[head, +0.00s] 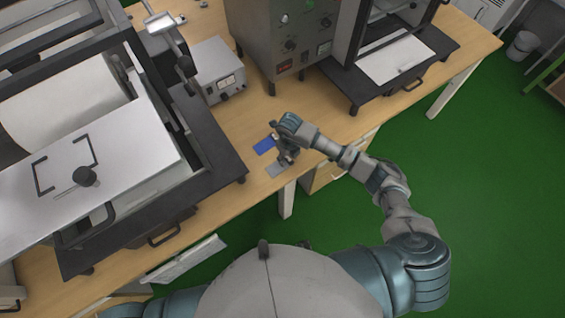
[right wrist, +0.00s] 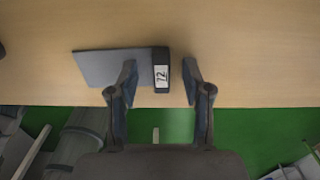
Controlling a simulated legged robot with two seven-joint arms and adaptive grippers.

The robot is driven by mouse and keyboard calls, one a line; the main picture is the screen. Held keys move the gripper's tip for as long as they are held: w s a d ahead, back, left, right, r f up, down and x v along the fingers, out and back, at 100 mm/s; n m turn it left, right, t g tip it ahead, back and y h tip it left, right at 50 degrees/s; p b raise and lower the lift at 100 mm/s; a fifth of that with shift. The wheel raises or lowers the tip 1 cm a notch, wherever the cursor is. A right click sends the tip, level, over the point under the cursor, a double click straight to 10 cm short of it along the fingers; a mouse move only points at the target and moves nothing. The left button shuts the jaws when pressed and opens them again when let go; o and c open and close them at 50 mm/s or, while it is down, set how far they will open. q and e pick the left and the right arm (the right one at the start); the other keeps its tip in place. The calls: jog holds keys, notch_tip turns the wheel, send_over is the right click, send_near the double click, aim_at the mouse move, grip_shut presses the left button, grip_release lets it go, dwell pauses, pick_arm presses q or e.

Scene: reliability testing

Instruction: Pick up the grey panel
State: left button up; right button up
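The grey panel (head: 277,170) lies on the wooden table near its front edge. In the right wrist view the grey panel (right wrist: 112,67) is flat, with a dark block (right wrist: 161,85) at its right end bearing a white number label. My right gripper (head: 287,158) is over the panel and partly hides it in the head view. In the right wrist view my right gripper (right wrist: 159,78) is open, its fingers on either side of the dark block. The left finger overlaps the panel in the picture; contact cannot be told. My left gripper is not in view.
A large machine (head: 110,160) stands on the left. A small box device (head: 217,72) and a grey cabinet (head: 285,40) stand behind. Green floor (head: 470,160) lies beyond the table edge.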

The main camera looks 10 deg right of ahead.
jog(key=shift+d, duration=0.15)
jog(key=c, duration=0.8)
jog(key=shift+s+f, duration=0.1)
grip_shut()
